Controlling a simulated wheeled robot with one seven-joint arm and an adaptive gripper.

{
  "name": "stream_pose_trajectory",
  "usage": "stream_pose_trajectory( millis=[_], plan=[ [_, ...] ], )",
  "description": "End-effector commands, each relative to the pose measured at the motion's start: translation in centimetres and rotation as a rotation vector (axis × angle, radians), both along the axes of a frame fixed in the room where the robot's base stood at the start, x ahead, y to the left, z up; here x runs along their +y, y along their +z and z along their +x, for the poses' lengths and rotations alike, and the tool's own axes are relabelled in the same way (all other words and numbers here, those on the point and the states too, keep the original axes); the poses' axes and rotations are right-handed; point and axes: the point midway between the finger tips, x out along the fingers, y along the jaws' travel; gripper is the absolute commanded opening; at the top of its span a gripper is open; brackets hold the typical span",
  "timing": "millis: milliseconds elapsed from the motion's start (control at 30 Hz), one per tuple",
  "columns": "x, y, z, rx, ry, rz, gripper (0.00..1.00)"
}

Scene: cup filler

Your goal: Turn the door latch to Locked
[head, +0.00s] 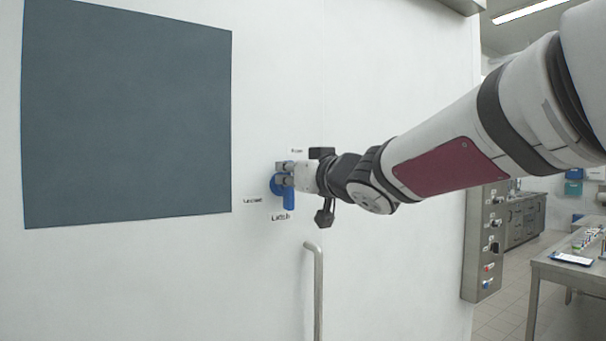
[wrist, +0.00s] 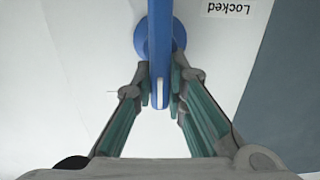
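The blue latch (head: 290,200) is on the white door, with a round blue base behind its bar. Labels stand around it: Open (head: 297,151) above, Locked (head: 252,199) to the left and Latch (head: 281,218) below. In the head view part of the bar hangs below my gripper (head: 284,174), which hides the rest. In the wrist view the blue bar (wrist: 160,45) runs vertically, and its white-marked end lies between the fingertips of my gripper (wrist: 162,88). The fingers are drawn in close on both sides of it. The Locked label (wrist: 229,8) appears upside down there.
A metal door handle (head: 317,285) stands out below and right of the latch. A dark window panel (head: 125,115) fills the door's upper left. At the right are a control panel (head: 489,240) and a table (head: 560,270) with small items.

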Motion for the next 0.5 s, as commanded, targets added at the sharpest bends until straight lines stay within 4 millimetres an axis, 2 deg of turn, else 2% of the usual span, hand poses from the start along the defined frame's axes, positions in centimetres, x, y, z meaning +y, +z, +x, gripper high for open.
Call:
stream_pose_trajectory(
  millis=[500],
  plan=[
    [0.12, -0.07, -0.08, -0.038, 0.0, -0.056, 0.0]
  ],
)
